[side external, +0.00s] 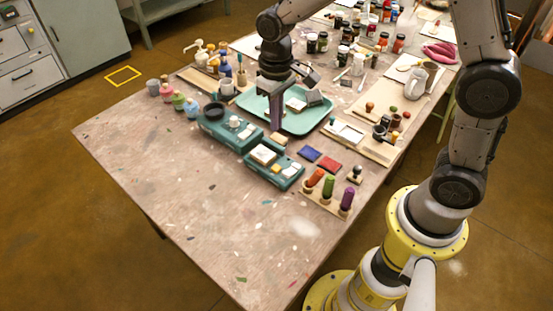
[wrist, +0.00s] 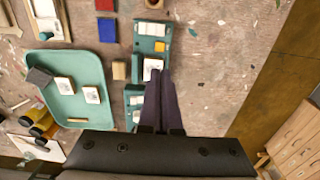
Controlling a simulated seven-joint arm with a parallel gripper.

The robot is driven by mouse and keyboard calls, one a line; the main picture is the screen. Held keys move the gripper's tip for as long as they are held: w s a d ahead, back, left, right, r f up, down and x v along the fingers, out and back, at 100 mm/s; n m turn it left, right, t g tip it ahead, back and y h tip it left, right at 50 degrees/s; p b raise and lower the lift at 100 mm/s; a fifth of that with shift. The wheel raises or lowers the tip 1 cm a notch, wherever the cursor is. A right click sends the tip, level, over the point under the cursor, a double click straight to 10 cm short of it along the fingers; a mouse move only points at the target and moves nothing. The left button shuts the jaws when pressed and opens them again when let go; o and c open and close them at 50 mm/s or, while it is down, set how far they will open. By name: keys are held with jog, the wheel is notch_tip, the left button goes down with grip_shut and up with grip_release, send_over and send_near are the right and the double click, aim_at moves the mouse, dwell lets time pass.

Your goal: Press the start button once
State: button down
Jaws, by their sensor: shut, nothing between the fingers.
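Two teal boxes stand side by side on the table. The near box (side external: 272,177) carries a white tile (side external: 263,154) and small pale pieces; in the wrist view the same box (wrist: 143,46) shows white pieces (wrist: 153,29) and a yellow one (wrist: 161,46). The far box (side external: 216,131) carries a black bowl (side external: 214,111), a white knob (side external: 234,121) and pale pieces; it is partly hidden in the wrist view (wrist: 128,101). I cannot tell which piece is the start button. My gripper (side external: 276,129) is shut and empty, pointing down near both boxes; its fingertips (wrist: 159,72) overlap the near box's tile end.
A green tray (side external: 299,124) with tiles and a dark block lies behind my gripper. A blue pad (side external: 309,153), a red pad (side external: 329,164) and a rack of coloured stamps (side external: 329,201) stand to the right. The table's near left area is clear.

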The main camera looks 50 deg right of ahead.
aim_at(278, 169)
notch_tip(278, 169, down, 14)
dwell(0.6)
jog(key=shift+s+f, duration=0.2)
jog(key=shift+f, duration=0.9)
jog(key=shift+r, duration=0.1)
notch_tip(278, 169, up, 15)
jog(key=shift+w, duration=0.45)
